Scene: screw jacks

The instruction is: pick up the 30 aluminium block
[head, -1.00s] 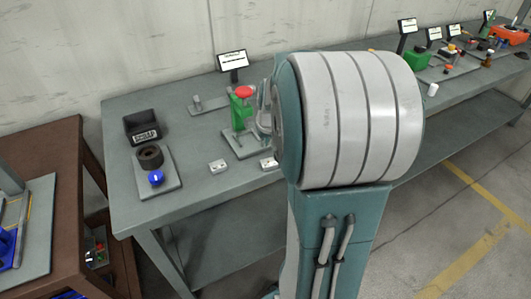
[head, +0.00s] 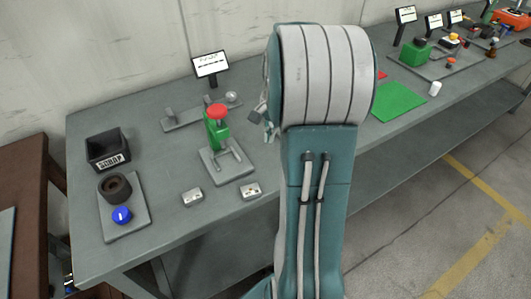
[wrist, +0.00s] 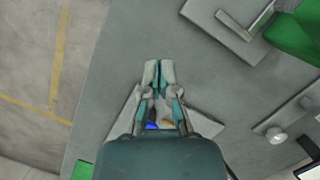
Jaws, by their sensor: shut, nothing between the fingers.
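Two small pale metal blocks lie on the grey table in the head view, a left one (head: 192,197) and a right one (head: 250,190), in front of the green screw jack (head: 217,130) with its red knob. Their markings are too small to read, so I cannot tell which is the 30 block. My gripper (wrist: 158,75) is shut and empty in the wrist view, its fingertips together over bare table. In the head view it is mostly hidden behind my arm, right of the jack. I cannot make out either block in the wrist view.
A black scrap bin (head: 108,148) and a plate with a dark ring and blue knob (head: 122,215) stand at the left. A bar fixture (head: 200,110) and a small screen (head: 211,66) are behind the jack. A green mat (head: 398,102) lies right of my arm.

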